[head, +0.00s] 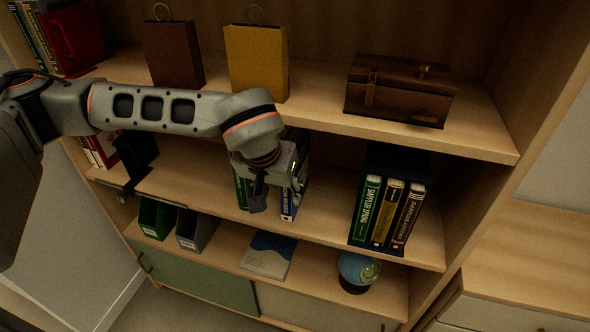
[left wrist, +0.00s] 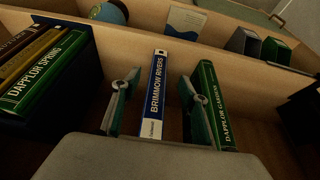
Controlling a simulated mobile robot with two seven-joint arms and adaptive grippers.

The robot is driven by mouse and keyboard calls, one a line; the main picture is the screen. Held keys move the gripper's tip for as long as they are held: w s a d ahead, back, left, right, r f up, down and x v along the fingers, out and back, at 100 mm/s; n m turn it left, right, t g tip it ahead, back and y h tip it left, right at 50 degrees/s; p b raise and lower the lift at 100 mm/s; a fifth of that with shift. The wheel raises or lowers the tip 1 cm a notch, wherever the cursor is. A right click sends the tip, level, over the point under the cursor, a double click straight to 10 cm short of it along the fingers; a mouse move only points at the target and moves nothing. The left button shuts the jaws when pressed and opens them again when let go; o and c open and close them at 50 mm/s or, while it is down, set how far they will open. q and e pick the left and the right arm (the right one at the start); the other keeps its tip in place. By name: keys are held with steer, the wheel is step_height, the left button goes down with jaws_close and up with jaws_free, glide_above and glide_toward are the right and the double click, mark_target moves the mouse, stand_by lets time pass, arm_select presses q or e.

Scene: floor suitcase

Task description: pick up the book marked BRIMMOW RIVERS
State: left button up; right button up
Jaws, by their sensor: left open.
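The book marked BRIMMOW RIVERS (left wrist: 156,92) is blue with a white lower spine and stands upright on the middle shelf. In the head view the book (head: 288,205) is partly hidden behind my left gripper (head: 278,196). My left gripper is open and empty at the spine. In the left wrist view the fingers of the left gripper (left wrist: 159,82) are on either side of the book, with a gap on each side. The right-hand finger there lies between it and the green book DAPPLOR CANYONS (left wrist: 214,105). My right gripper is not in view.
A dark holder (head: 422,172) with several books, DAPPLOR SPRING (head: 366,210) among them, stands to the right on the same shelf. The upper shelf above holds a brown case (head: 400,90) and a yellow bag (head: 257,62). A globe (head: 357,270) stands on the shelf below.

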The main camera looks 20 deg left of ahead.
arm_select(q)
steer(key=shift+w, duration=0.5)
steer(key=w+f, duration=0.1)
steer(key=w, duration=0.1)
steer(key=w+f, duration=0.1)
steer(key=w, duration=0.1)
steer(key=shift+d+f, duration=0.15)
steer(key=shift+f, duration=0.25)
jaws_close()
steer(key=shift+r, duration=0.1)
